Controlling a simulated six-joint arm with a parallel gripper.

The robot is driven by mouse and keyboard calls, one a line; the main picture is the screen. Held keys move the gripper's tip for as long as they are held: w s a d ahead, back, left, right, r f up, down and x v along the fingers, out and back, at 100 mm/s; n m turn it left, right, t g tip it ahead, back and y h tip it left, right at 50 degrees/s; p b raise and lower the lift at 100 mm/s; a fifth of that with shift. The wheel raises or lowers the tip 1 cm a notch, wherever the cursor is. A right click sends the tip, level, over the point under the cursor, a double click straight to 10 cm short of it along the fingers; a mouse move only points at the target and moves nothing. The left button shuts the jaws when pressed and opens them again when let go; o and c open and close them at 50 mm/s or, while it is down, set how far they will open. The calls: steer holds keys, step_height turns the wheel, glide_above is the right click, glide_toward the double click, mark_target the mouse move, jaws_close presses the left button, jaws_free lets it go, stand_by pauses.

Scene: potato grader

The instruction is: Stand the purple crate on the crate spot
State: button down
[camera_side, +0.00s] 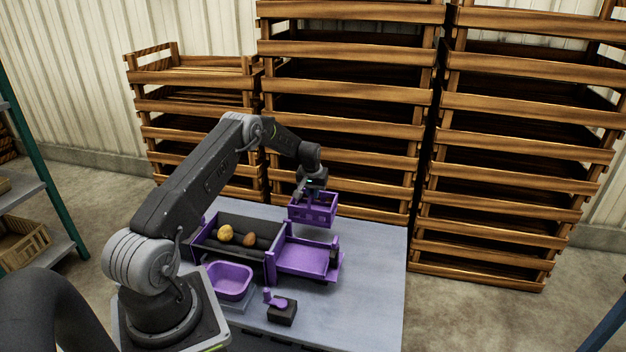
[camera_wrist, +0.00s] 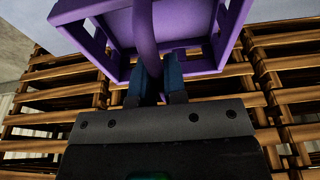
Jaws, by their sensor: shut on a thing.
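The purple crate (camera_side: 313,213) is a small open box with slotted sides, near the back of the table. My gripper (camera_side: 308,186) is above it and shut on its purple handle. In the wrist view my gripper (camera_wrist: 158,88) has its blue fingers on either side of the handle, and the crate (camera_wrist: 190,35) fills the top of the picture. In the side view the crate looks upright, behind a purple tray. I cannot tell whether its underside clears the table. I cannot make out a marked crate spot.
A dark grader bed (camera_side: 262,240) with purple ends carries potatoes (camera_side: 225,233). The purple tray (camera_side: 303,258) joins its right end. A purple tub (camera_side: 230,281) and a small black block with a purple part (camera_side: 281,310) stand in front. The table's right side (camera_side: 375,275) is clear. Wooden crate stacks (camera_side: 345,90) stand behind.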

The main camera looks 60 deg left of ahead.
steer(key=shift+s+d+x, duration=0.15)
steer(key=shift+x, duration=0.9)
steer(key=shift+s+d+x, duration=0.15)
steer(key=shift+x, duration=0.9)
steer(key=shift+s+d+x, duration=0.2)
steer(key=shift+x, duration=0.8)
steer(key=shift+s+d+x, duration=0.15)
steer(key=shift+x, duration=0.75)
steer(key=shift+s+d+x, duration=0.15)
steer(key=shift+x, duration=0.75)
steer(key=shift+w, duration=0.1)
steer(key=c, duration=1.1)
jaws_free()
steer(key=shift+w+a+r+v, duration=0.1)
steer(key=shift+w+a+v, duration=0.1)
steer(key=shift+v, duration=1.25)
steer(key=shift+w+a+r+v, duration=0.1)
steer(key=shift+w+a+v, duration=0.15)
steer(key=shift+v, duration=1.2)
steer(key=shift+w+a+v, duration=0.2)
steer(key=shift+v, duration=1.2)
